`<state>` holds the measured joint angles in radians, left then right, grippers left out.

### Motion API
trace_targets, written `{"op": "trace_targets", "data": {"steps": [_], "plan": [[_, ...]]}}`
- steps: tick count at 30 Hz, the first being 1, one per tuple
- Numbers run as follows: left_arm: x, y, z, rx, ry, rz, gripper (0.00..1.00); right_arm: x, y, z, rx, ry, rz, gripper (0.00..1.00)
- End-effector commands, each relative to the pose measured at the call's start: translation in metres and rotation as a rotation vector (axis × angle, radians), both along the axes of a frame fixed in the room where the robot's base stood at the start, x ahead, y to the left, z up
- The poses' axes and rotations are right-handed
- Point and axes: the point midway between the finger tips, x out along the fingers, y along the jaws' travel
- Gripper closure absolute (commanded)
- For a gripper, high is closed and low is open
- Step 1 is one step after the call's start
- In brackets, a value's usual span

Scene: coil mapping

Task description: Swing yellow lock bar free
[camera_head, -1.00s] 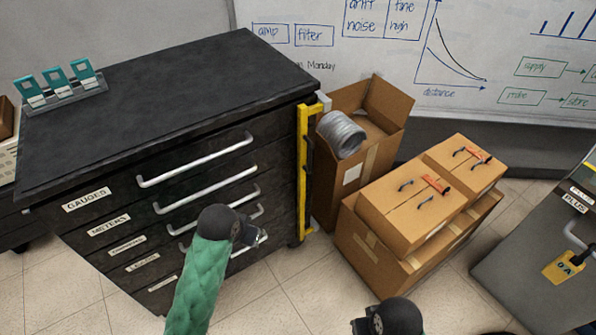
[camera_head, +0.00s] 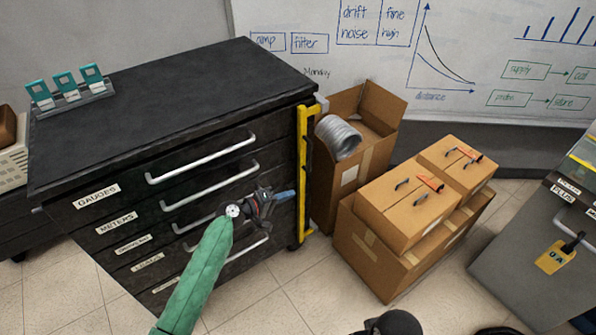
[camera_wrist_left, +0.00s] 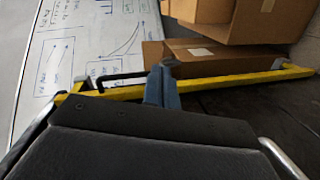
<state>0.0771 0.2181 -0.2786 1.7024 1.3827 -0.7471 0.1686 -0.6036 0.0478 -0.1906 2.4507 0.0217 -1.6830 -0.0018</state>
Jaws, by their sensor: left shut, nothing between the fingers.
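The yellow lock bar (camera_head: 304,165) stands upright along the right front edge of the black drawer cabinet (camera_head: 180,110). It also shows in the left wrist view (camera_wrist_left: 215,82), running across the picture with a black handle on it. My left gripper (camera_head: 291,194) is in front of the drawers, with its blue-grey fingertips pointing right and close to the bar's lower half. In the left wrist view the fingers (camera_wrist_left: 163,88) are together and overlap the bar in the picture; contact cannot be told. Of my right arm only a dark part shows at the bottom edge; its gripper is not visible.
An open cardboard box (camera_head: 371,125) with a grey coil (camera_head: 338,137) stands just right of the bar. Further right are stacked cartons (camera_head: 402,205) and a grey cabinet with a yellow tag (camera_head: 553,258). Floor shows in front of the cartons.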

Motion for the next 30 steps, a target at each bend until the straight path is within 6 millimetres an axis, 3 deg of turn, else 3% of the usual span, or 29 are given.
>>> {"op": "trace_targets", "data": {"steps": [6,12,24,30], "plan": [[0.027,0.019,0.014,-0.230,0.059,0.181,1.00,-0.001,0.000,0.000,0.001,0.000,0.000,0.64],[0.037,0.029,0.020,-0.283,0.066,0.255,1.00,-0.001,0.000,0.000,0.001,0.000,0.000,0.64],[0.038,0.029,0.021,-0.289,0.074,0.257,1.00,-0.001,0.000,0.001,0.001,0.000,0.000,0.64],[0.050,0.018,0.023,-0.290,0.073,0.257,1.00,-0.001,-0.002,0.004,-0.005,0.005,-0.002,0.64]]}}
